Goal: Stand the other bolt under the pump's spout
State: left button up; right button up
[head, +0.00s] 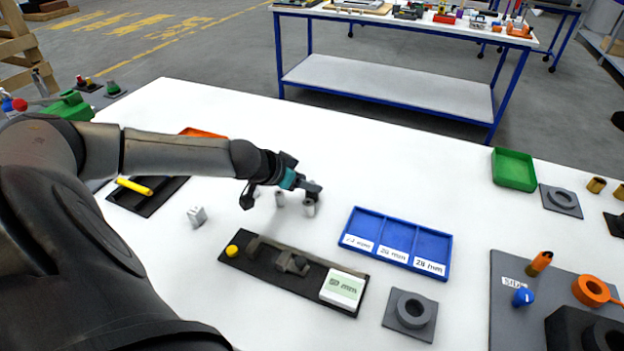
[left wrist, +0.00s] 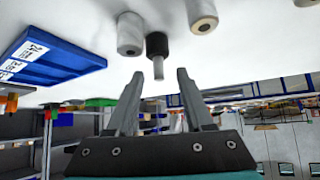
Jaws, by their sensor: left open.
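In the left wrist view, a small upright piece with a dark body and a thin grey shank, which looks like a bolt (left wrist: 157,48), stands on the white table just beyond my fingertips. My left gripper (left wrist: 160,76) is open and empty, its two fingers spread to either side of the shank's line and apart from it. In the head view my left gripper (head: 308,187) is low over the table among small grey cylinders; I cannot pick out the bolt there. I cannot clearly make out a pump or its spout. My right gripper is not in view.
Grey cylinders (left wrist: 130,36) stand close to the bolt. A blue labelled tray (head: 398,243) lies to the right. A black fixture (head: 262,272) lies in front. A grey mat (head: 508,325) with orange and blue parts is at the right. The table's far middle is clear.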

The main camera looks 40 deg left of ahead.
pick_arm(q)
jog(key=shift+b+x, duration=0.8)
jog(key=shift+x, duration=2.1)
grip_shut()
